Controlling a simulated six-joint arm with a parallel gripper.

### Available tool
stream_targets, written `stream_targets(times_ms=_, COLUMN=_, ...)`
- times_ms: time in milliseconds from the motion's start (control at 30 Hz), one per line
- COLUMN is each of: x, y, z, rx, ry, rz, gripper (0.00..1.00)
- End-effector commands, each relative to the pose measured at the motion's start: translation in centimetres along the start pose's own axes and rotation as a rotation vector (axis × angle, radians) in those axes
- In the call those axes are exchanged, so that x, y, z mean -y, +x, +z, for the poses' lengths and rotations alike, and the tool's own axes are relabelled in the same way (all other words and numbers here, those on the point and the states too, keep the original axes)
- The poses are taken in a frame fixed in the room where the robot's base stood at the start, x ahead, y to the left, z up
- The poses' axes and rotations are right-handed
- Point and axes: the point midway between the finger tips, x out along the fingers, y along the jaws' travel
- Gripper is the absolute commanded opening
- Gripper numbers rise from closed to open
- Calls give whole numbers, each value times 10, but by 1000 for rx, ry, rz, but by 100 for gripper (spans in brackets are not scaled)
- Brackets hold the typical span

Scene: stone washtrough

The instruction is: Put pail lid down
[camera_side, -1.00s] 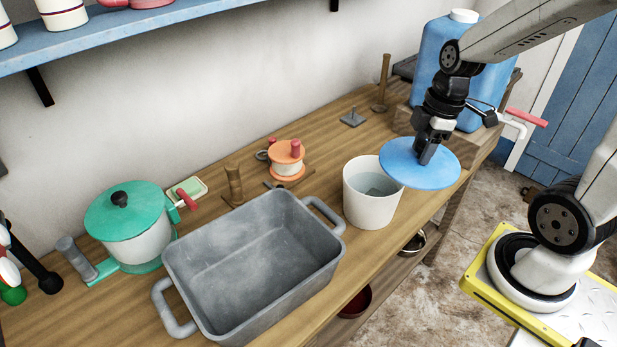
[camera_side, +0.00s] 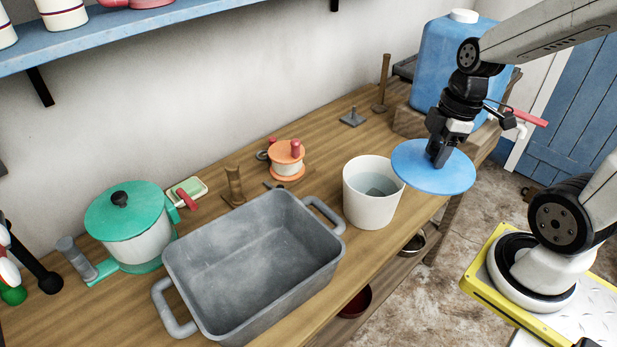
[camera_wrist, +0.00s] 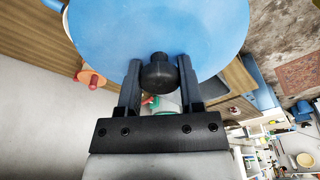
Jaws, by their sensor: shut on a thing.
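The blue round pail lid (camera_side: 415,172) is held level in the air, right of the white pail, with its left edge close to the pail's rim in the side view. My gripper (camera_side: 439,158) is above the lid, shut on its knob. In the wrist view the lid (camera_wrist: 155,30) fills the top, and its dark knob (camera_wrist: 158,72) sits between the two fingers of my gripper (camera_wrist: 158,80). The white pail (camera_side: 369,207) stands upright and uncovered on the wooden bench, with water visible inside.
A grey stone trough (camera_side: 250,268) stands left of the pail. A blue water container (camera_side: 446,70) with a red-handled tap (camera_side: 527,117) stands behind the lid. An orange-topped spool (camera_side: 287,160) and a green-lidded pot (camera_side: 128,225) are farther left. Bare bench (camera_side: 330,155) lies behind the pail.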

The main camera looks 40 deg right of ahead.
Motion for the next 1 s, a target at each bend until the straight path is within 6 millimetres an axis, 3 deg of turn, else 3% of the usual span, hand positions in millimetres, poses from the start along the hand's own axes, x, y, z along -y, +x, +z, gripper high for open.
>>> stream_targets(times_ms=267, x=-3, y=-1, z=-1, rx=0, ry=4, rz=1, gripper=0)
stream_targets(times_ms=467, x=-18, y=-3, z=-5, rx=2, ry=31, rz=4, gripper=0)
stream_targets(times_ms=667, x=-49, y=-6, z=-14, rx=5, ry=88, rz=11, gripper=0)
stream_targets(times_ms=1000, x=-118, y=-4, z=-31, rx=10, ry=220, rz=29, gripper=0)
